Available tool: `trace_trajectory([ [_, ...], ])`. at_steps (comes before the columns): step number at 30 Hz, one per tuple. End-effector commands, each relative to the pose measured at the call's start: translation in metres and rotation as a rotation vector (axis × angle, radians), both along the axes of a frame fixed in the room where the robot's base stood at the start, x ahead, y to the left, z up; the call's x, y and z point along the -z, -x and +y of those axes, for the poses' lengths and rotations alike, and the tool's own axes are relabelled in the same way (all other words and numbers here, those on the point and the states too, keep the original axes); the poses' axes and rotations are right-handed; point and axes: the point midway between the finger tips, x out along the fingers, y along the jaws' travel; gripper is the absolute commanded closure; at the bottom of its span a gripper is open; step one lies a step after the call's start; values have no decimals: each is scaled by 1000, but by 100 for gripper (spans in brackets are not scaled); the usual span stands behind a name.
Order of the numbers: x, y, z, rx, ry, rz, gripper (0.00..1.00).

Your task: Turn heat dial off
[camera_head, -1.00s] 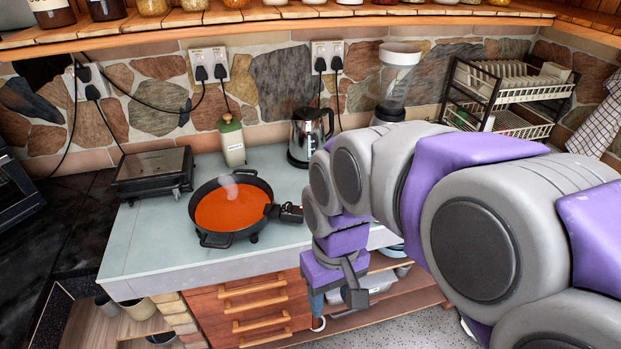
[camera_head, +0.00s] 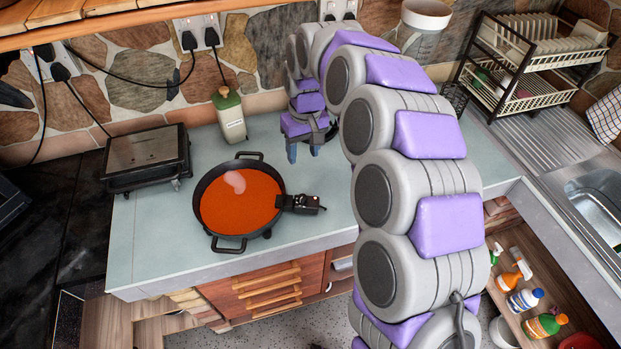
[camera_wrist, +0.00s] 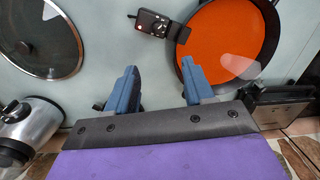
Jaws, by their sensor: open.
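The heat dial sits on a black control box (camera_head: 302,203) at the right side of the electric pan (camera_head: 240,198), which holds orange-red liquid. In the wrist view the control box (camera_wrist: 152,23) shows a small knob and a red spot, beside the pan (camera_wrist: 222,30). My gripper (camera_head: 305,153) is over the counter, behind and above the control box and apart from it. In the wrist view its blue fingers are spread with nothing between them (camera_wrist: 160,82). The dial's exact setting is too small to read.
A bottle (camera_head: 230,115) and a closed grill (camera_head: 147,156) stand behind and left of the pan. The wrist view shows a glass lid (camera_wrist: 40,38) and a metal kettle (camera_wrist: 30,122). A dish rack (camera_head: 525,65) and sink (camera_head: 600,205) are at right.

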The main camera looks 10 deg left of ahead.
Motion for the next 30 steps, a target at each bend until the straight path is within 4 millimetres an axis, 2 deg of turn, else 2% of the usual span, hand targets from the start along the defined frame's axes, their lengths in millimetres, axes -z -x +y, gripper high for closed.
trace_trajectory([
  [5,14,0,-1,-2,-2,0,48],
  [13,66,1,10,-1,6,2,48],
  [21,121,5,11,-3,9,7,48],
  [30,163,6,8,0,1,3,48],
])
